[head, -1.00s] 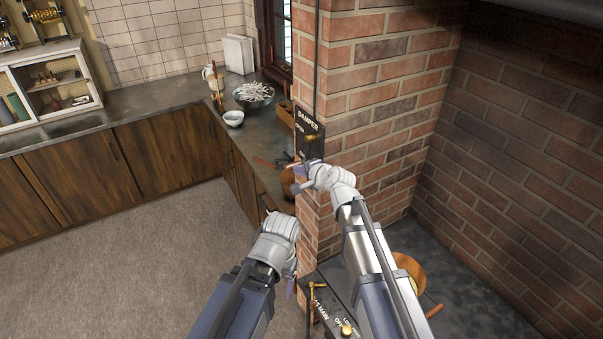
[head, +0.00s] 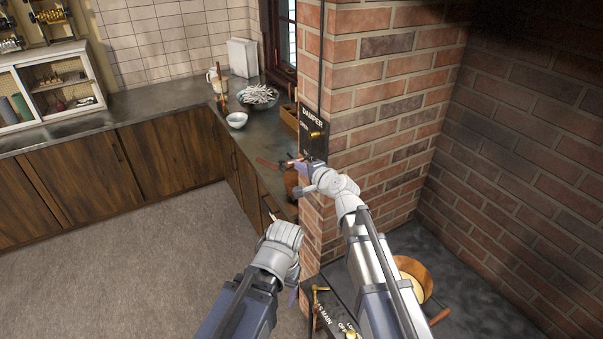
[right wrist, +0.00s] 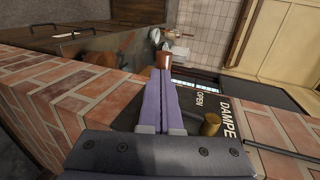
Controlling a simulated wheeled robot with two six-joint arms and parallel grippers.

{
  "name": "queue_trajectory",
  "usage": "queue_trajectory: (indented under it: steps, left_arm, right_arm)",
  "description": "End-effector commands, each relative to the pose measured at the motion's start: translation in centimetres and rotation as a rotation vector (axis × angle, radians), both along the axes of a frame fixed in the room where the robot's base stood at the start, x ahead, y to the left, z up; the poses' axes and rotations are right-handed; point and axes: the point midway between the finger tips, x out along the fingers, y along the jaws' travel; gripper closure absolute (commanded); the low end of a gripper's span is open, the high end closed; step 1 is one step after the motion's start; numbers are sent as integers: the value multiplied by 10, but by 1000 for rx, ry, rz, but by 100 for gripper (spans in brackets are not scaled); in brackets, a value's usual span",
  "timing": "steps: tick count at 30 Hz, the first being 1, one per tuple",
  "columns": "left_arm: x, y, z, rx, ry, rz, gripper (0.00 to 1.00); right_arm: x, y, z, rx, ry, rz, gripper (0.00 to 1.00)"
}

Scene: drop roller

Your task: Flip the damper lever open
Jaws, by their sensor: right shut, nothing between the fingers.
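The black damper plate (head: 314,122) is fixed to the brick pillar and carries the words DAMPER and OPEN. Its brass lever knob (head: 317,134) shows on the plate; in the right wrist view the knob (right wrist: 211,124) is just right of my fingers. My right gripper (head: 296,164) is at the lower part of the plate, below the knob. In the right wrist view its purple fingers (right wrist: 164,98) are shut together and empty, apart from the knob. The lower plate is partly hidden by this gripper. My left gripper (head: 292,292) hangs lower, beside the pillar, its fingers mostly hidden.
The brick pillar (head: 370,80) stands close to my right arm. A gas main panel (head: 338,318) with brass fittings lies below, near a copper pan (head: 415,272). A counter at the left holds a white bowl (head: 237,120) and a bowl of small fish (head: 258,96).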

Motion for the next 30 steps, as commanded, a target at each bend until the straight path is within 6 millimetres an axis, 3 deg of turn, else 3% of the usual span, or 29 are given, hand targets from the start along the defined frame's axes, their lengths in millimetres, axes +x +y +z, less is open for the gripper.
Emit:
queue_trajectory:
  steps: [1,5,30]
  left_arm:
    - [0,0,-16,0,0,0,29]
    - [0,0,-30,1,-1,-2,29]
    - [0,0,-13,0,-1,0,29]
  right_arm:
    - [2,1,-10,16,-23,-1,100]
    - [10,5,-10,47,-80,-4,100]
    - [65,36,7,48,-82,-4,100]
